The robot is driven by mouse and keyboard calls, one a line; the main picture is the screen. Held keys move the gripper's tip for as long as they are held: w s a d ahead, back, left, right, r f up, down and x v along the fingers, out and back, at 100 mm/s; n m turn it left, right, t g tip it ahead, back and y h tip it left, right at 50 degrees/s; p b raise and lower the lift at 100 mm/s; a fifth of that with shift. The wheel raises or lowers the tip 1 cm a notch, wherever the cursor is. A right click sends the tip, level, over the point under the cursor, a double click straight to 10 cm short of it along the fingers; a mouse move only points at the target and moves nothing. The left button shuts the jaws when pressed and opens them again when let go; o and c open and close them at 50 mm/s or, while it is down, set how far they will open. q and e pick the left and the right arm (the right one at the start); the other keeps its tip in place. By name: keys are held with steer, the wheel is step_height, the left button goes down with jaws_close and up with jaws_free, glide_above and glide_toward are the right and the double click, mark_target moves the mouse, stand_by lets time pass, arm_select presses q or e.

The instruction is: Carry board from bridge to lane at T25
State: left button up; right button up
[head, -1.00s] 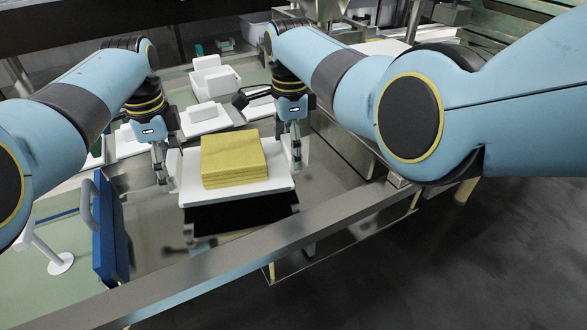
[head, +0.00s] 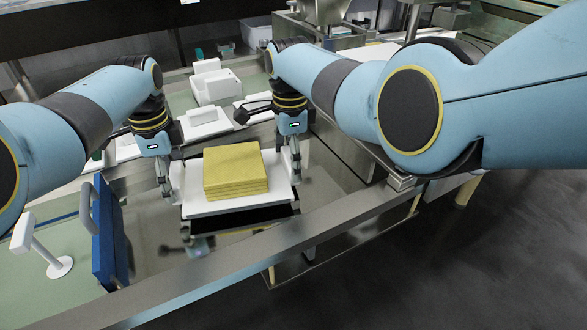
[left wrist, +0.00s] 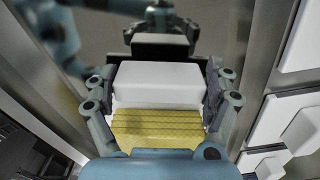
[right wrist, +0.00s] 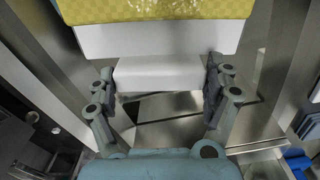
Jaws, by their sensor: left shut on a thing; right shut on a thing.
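The white board (head: 250,201) carries a stack of yellow cheese slabs (head: 235,170) in the middle of the head view, over a steel surface. The board looks about level. A dark shape, perhaps a shadow or reflection, lies below the board.
A steel rail (head: 230,270) runs across the front. A blue panel with a handle (head: 108,235) stands at left, beside a white stand (head: 45,250). White blocks (head: 205,122) and a white bin (head: 215,85) are at the back.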

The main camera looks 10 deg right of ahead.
arm_select(q)
steer(key=shift+f, duration=0.9)
arm_select(e)
steer(key=shift+w+f, duration=0.15)
steer(key=shift+f, duration=0.7)
arm_select(q)
steer(key=o, duration=1.2)
steer(key=shift+f, duration=0.1)
arm_select(e)
steer(key=o, duration=1.2)
steer(key=shift+f, duration=0.1)
arm_select(q)
step_height(320, 180, up, 11)
steer(key=shift+f, duration=0.1)
steer(key=shift+r, duration=0.55)
arm_select(e)
step_height(320, 180, up, 12)
steer(key=shift+f, duration=0.1)
